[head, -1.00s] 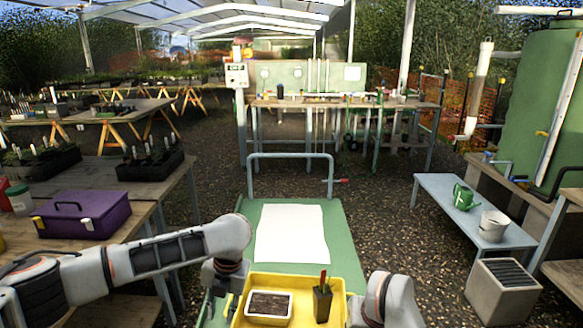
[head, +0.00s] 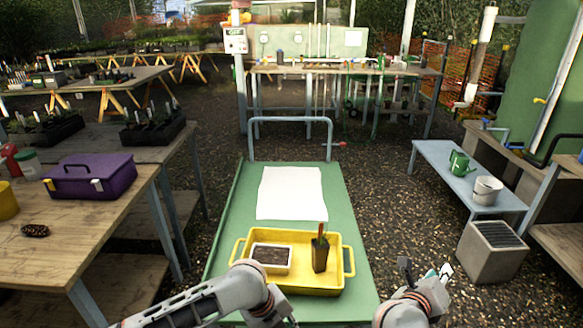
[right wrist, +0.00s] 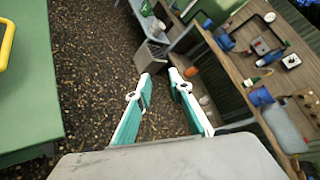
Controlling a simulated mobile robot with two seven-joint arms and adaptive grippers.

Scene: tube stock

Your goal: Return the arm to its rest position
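My right gripper (head: 425,270) is off the right side of the green cart, over the gravel. In the right wrist view its two green-and-white fingers (right wrist: 160,76) stand apart with nothing between them. My left arm comes in at the bottom, and its hand (head: 272,312) is low in front of the yellow tray (head: 318,286). Its fingers are not clear, so I cannot tell how they stand. The tray holds a white container of soil (head: 271,257) and a dark pot with an orange-tipped item (head: 320,252).
The green cart top (head: 225,222) carries a white sheet (head: 291,192). A wooden table (head: 60,245) with a purple toolbox (head: 90,176) stands left. A blue-grey bench (head: 440,175) and a grey box (head: 492,252) stand right. Gravel lies clear between cart and bench.

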